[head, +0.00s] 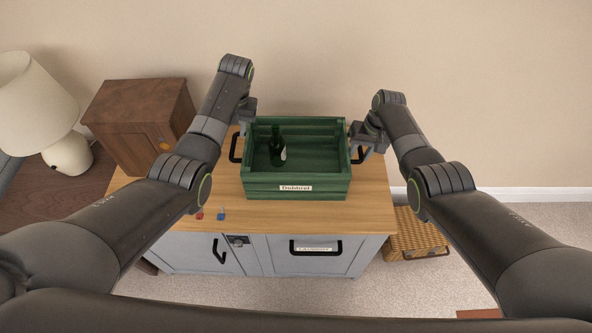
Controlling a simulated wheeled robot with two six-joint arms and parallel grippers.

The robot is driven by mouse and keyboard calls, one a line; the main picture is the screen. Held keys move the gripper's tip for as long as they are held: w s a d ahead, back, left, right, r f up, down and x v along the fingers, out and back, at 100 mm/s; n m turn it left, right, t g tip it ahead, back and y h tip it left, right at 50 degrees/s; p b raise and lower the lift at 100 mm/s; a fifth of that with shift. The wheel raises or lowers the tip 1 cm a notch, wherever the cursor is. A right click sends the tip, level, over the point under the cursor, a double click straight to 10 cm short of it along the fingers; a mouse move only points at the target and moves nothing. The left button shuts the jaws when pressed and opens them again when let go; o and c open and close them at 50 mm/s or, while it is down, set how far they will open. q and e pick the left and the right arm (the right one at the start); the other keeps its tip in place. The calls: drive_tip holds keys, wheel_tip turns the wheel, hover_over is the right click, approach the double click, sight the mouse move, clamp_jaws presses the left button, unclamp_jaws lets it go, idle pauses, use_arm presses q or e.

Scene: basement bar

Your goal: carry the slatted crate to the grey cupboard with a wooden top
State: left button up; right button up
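The green slatted crate (297,188) stands upright on the wooden top (215,190) of the grey cupboard (240,260). It has a dark handle on its left end (235,149) and another on its right end (359,156). A dark green bottle (277,148) is inside it. My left gripper (243,124) is at the crate's back left corner, close to the left handle. My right gripper (358,138) is beside the right end, close to the right handle. The fingers are small and dark, so I cannot tell whether either grips a handle.
A red block (199,215) and a blue block (221,214) lie near the top's front left edge. A brown wooden cabinet (135,125) and a lamp (50,120) stand at left. A wicker basket (415,235) sits on the floor at right. The top is bare right of the crate.

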drive_tip(key=shift+r, duration=0.2)
use_arm(q)
drive_tip(key=r, duration=0.4)
drive_tip(key=shift+d, duration=0.35)
use_arm(e)
wheel_tip(320, 180, up, 11)
drive_tip(key=d, duration=0.2)
drive_tip(key=shift+d+r, duration=0.2)
